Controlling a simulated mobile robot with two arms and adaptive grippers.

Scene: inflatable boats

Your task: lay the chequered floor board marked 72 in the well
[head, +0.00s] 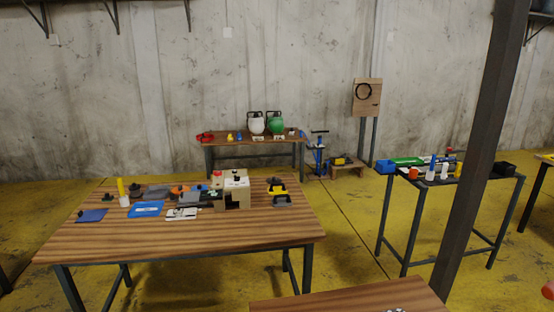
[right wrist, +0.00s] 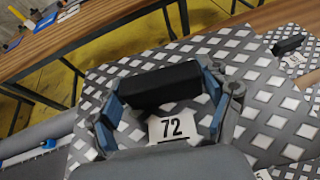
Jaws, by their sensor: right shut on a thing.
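The chequered floor board marked 72 (right wrist: 120,75) fills much of the right wrist view, grey with pale diamonds. Its white 72 label (right wrist: 172,127) faces me beside a black block handle (right wrist: 165,84). My right gripper (right wrist: 163,94) is shut on this handle, with blue finger pads at its two ends. I cannot tell whether the board is lifted or resting. The well cannot be made out in these frames. My left gripper is in neither view.
Another chequered piece with a black handle (right wrist: 287,45) lies at the right wrist view's right edge. A grey rounded surface (right wrist: 40,135) shows at lower left. A wooden table (head: 130,245) holds several small items. A dark post (head: 478,160) stands at the right.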

